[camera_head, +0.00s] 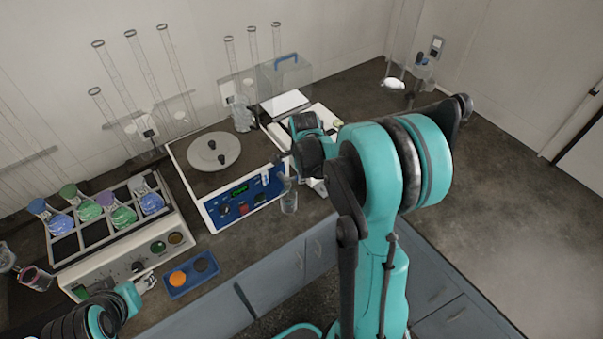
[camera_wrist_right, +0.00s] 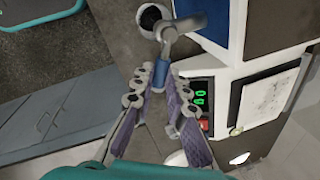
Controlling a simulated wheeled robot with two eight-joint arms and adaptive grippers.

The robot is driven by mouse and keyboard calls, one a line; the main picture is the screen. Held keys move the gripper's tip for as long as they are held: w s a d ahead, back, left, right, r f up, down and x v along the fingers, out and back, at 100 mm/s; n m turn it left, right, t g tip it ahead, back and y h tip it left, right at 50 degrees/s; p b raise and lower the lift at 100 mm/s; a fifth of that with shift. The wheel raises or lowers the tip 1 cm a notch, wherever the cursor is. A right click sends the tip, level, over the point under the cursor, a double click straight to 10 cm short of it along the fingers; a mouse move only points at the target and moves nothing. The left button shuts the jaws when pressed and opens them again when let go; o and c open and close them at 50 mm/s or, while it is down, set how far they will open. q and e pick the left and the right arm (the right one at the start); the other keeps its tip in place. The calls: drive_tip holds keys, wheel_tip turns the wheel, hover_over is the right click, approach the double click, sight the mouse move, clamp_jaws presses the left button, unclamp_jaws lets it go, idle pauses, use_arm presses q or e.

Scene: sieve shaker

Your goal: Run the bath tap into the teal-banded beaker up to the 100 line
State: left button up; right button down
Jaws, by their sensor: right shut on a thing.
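My right gripper (camera_wrist_right: 176,84) is shut on a small blue part, apparently the lever of a grey metal tap (camera_wrist_right: 184,24). The tap spout reaches over a dark round opening with a pale rim (camera_wrist_right: 152,17), perhaps a vessel seen from above. In the head view my right arm hides most of this gripper. A clear glass vessel (camera_head: 288,197) stands upright in front of the blue-panelled unit (camera_head: 249,196), near the bench edge. I cannot make out a teal band, the 100 line or a water level. My left gripper (camera_head: 146,284) is at lower left; its jaws are unclear.
A rack (camera_head: 94,234) of flasks with blue, green and purple contents stands at left. A blue tray (camera_head: 177,291) with an orange disc lies near the front edge. Tall glass tubes (camera_head: 141,62) stand behind. A green display (camera_wrist_right: 200,92) is close beside the right gripper.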

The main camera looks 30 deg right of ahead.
drive_tip(key=c, duration=1.5)
unclamp_jaws()
drive_tip(key=shift+r, duration=0.1)
wheel_tip(320, 180, up, 12)
drive_tip(key=s, duration=0.2)
drive_tip(key=shift+a, duration=0.45)
drive_tip(key=shift+f, duration=0.2)
